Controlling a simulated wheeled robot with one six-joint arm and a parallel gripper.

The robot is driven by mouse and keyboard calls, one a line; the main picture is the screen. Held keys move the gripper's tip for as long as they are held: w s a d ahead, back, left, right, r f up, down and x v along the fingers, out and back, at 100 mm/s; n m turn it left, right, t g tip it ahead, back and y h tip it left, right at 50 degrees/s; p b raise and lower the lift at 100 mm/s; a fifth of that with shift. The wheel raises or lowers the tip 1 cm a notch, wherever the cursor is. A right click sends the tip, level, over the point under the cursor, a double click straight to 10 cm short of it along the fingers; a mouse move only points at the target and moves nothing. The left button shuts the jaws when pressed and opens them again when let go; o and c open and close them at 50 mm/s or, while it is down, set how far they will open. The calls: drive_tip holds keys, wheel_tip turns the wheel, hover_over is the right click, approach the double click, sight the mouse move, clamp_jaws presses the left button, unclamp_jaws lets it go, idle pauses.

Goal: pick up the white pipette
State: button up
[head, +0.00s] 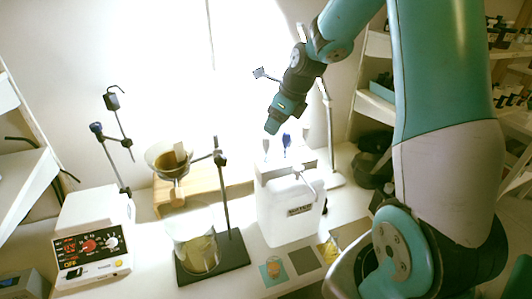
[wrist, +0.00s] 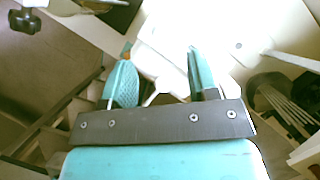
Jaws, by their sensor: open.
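My gripper (head: 272,126) hangs in the air, pointing down, above the back of a white box-like holder (head: 276,171). A blue-topped pipette (head: 287,141) stands upright there, with a pale slim piece (head: 266,146) to its left that looks like a white pipette. The gripper tip is above these pieces and apart from them. In the wrist view my gripper (wrist: 160,62) shows two teal fingers spread wide, with nothing held between them. A bright white surface lies beyond the fingers; glare hides its details, and I cannot make out a pipette there.
A white jug (head: 290,212) stands in front of the holder. To the left are a stand (head: 222,190) with a dark base, a glass beaker (head: 195,245), a funnel with brown contents (head: 170,162) and a hotplate (head: 92,235). Shelves (head: 375,105) stand at the right.

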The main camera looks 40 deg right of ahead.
sight(268, 137)
drive_tip(key=p+x, duration=0.2)
drive_tip(key=x, duration=0.5)
drive_tip(key=shift+w+p, duration=0.15)
drive_tip(key=shift+p, duration=0.15)
drive_tip(key=shift+c, duration=0.2)
drive_tip(key=c, duration=0.6)
